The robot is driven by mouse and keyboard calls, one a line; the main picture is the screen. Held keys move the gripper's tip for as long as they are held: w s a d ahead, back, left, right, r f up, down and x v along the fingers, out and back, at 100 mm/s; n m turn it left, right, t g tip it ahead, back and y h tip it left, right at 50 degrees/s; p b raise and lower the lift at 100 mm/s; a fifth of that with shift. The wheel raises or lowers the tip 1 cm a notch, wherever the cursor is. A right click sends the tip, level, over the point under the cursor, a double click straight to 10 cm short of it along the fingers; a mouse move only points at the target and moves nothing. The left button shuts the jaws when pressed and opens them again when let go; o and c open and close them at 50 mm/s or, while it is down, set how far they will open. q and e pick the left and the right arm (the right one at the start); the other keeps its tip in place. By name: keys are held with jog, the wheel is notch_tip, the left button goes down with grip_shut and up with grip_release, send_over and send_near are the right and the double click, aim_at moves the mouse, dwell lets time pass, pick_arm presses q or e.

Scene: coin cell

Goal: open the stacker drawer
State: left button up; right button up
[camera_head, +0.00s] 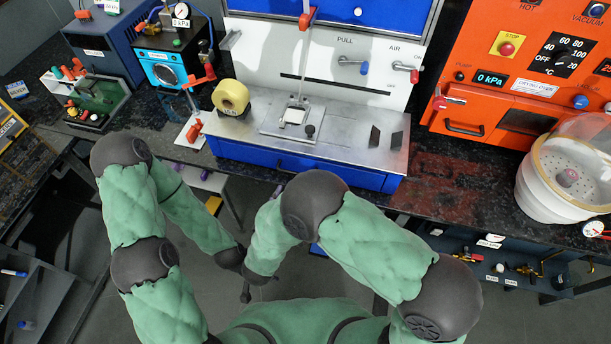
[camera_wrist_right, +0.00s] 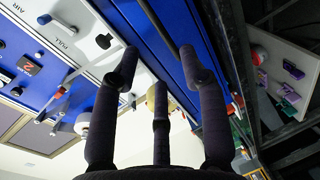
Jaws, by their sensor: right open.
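The stacker (camera_head: 330,60) has a white panel marked PULL and AIR above a metal deck. Its blue drawer front (camera_head: 345,172) runs along the base below the deck and looks flush. A long dark bar runs along a blue face (camera_wrist_right: 182,25) in the right wrist view; I cannot tell if it is the drawer's handle. My right gripper (camera_wrist_right: 160,62) is open and empty, its three dark fingers spread before the stacker. In the head view both forearms fold back low in the middle; my left gripper (camera_head: 231,258) is a small dark shape, its fingers unclear.
A yellow tape roll (camera_head: 231,97) and a small plate fixture (camera_head: 294,118) sit on the deck. An orange drying oven (camera_head: 520,60) and a white round vessel (camera_head: 570,175) stand to the right. Blue instruments (camera_head: 105,45) are at the left. Open floor lies before the bench.

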aim_at(296, 173)
jog(key=b+x, duration=0.3)
jog(key=x, duration=0.7)
jog(key=shift+w+d, duration=0.25)
jog(key=shift+w, duration=0.05)
grip_shut()
